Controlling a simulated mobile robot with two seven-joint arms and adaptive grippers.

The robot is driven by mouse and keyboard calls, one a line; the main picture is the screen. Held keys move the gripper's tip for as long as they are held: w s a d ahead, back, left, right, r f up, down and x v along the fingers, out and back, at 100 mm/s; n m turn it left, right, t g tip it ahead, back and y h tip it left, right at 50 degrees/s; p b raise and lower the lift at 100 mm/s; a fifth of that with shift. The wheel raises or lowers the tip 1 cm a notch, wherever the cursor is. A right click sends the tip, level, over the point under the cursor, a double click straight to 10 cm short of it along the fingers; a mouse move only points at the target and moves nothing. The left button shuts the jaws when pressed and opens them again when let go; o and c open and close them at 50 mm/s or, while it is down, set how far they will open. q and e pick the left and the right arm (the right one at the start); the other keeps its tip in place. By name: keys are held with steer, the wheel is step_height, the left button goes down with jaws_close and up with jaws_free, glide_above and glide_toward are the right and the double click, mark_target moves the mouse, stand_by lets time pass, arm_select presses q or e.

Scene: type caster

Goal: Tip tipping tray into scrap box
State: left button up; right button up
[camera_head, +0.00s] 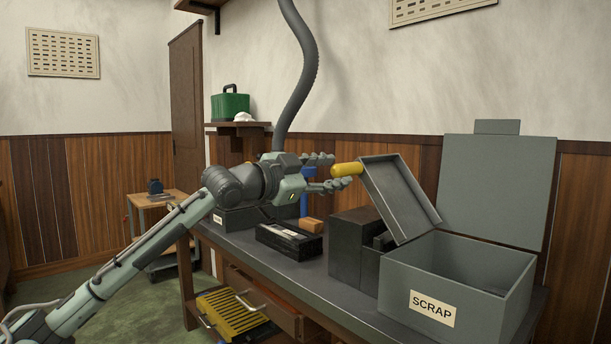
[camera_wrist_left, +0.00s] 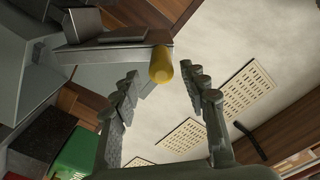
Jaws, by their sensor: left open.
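The grey tipping tray (camera_head: 398,198) is steeply tilted, its lower end at the left rim of the scrap box (camera_head: 480,313). In the left wrist view the yellow handle (camera_wrist_left: 162,66) shows between the spread fingertips of my left gripper (camera_wrist_left: 160,80). The scrap box's lid stands up behind it. Something dark lies on the box floor. My right gripper is not in view.
A dark block stand (camera_head: 350,248) is beside the box under the tray. A black case (camera_head: 289,242), an orange block (camera_head: 311,225) and a grey labelled bin (camera_head: 235,221) are on the bench (camera_head: 262,254). A grey hose (camera_head: 302,70) hangs behind my left gripper.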

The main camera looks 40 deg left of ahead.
arm_select(q)
steer(key=s, duration=0.7)
steer(key=shift+s+a, duration=0.15)
steer(key=shift+a, duration=0.2)
step_height(320, 180, down, 40)
steer(key=s+r+n+g+y, duration=0.1)
steer(key=s+n+g+y, duration=0.15)
steer(key=n+g, duration=0.4)
steer(key=s+d+f+g, duration=0.4)
steer(key=s+d+f, duration=0.4)
steer(key=f, duration=0.4)
steer(key=s+d+f+g, duration=0.4)
steer(key=s+d+f, duration=0.5)
steer(key=d+f, duration=0.2)
step_height(320, 180, down, 2)
steer(key=shift+s+f+n, duration=0.2)
steer(key=shift+f+n, duration=0.05)
steer(key=shift+n, duration=0.1)
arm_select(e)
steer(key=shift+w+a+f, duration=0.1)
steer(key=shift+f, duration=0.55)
arm_select(q)
steer(key=shift+g+y, duration=0.25)
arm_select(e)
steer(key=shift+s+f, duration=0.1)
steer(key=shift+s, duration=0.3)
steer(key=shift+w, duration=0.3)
